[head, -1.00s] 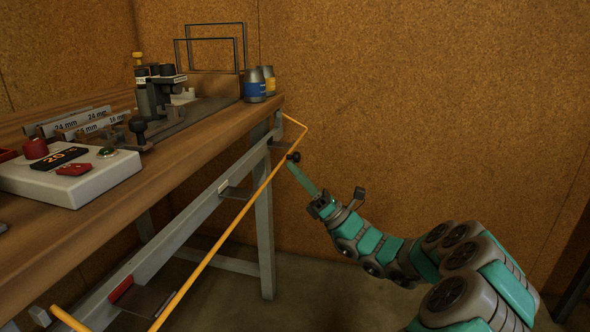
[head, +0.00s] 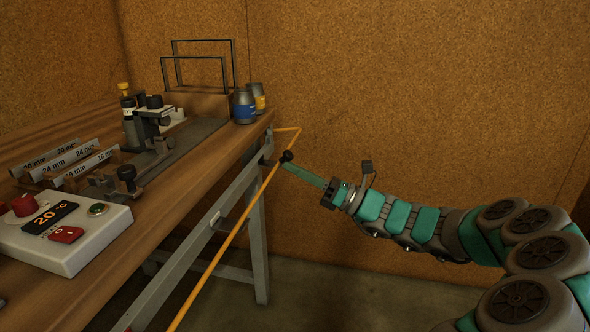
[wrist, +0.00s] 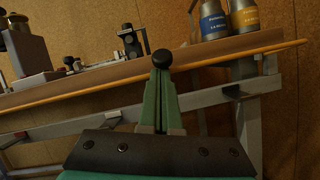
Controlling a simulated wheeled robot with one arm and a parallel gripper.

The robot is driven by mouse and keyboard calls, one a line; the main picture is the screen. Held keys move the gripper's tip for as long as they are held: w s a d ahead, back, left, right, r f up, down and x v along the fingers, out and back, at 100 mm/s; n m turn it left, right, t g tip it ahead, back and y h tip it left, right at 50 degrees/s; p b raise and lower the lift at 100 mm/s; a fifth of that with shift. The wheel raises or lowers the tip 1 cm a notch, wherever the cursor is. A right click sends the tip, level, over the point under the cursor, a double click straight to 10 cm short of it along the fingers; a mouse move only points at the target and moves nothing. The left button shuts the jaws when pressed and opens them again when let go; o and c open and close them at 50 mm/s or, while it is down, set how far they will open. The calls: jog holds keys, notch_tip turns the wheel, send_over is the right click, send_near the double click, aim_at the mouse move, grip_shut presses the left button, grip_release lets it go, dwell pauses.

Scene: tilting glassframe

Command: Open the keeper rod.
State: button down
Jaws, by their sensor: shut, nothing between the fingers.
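The keeper rod (head: 236,226) is a long orange-yellow bar along the front of the workbench, standing out from its edge. It bends back to the bench at the far end. A black round knob (head: 287,156) shows at the rod toward that far end. My gripper (head: 289,166) reaches in from the right, its green fingers closed and empty, with their tips right at the knob. In the wrist view the knob (wrist: 163,57) sits just beyond the fingertips, and the rod (wrist: 100,93) runs behind the fingers. I cannot tell whether fingers and knob touch.
The wooden bench (head: 190,213) fills the left. It carries a control box (head: 70,240), a clamp fixture (head: 145,125), marked bars (head: 65,160) and two bottles (head: 245,103). A grey bench leg (head: 258,245) stands below. Brown board walls close the back; the floor at right is clear.

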aim_at(289, 155)
notch_tip(289, 155, up, 2)
jog(key=shift+a+g+h, duration=0.1)
jog(key=shift+g+h, duration=0.5)
jog(key=shift+h, duration=0.3)
jog(key=shift+w+a+r+g+h+p, duration=0.15)
jog(key=shift+a+r+h, duration=0.15)
jog(key=shift+r, duration=0.35)
jog(key=shift+w+a+r+g+h+p, duration=0.1)
jog(key=shift+a+r+h, duration=0.1)
jog(key=shift+r+h, duration=0.3)
jog(key=shift+w+a+r+g+h+p, duration=0.15)
jog(key=shift+a+r+h, duration=0.1)
jog(key=shift+r, duration=0.5)
jog(key=shift+s, duration=0.1)
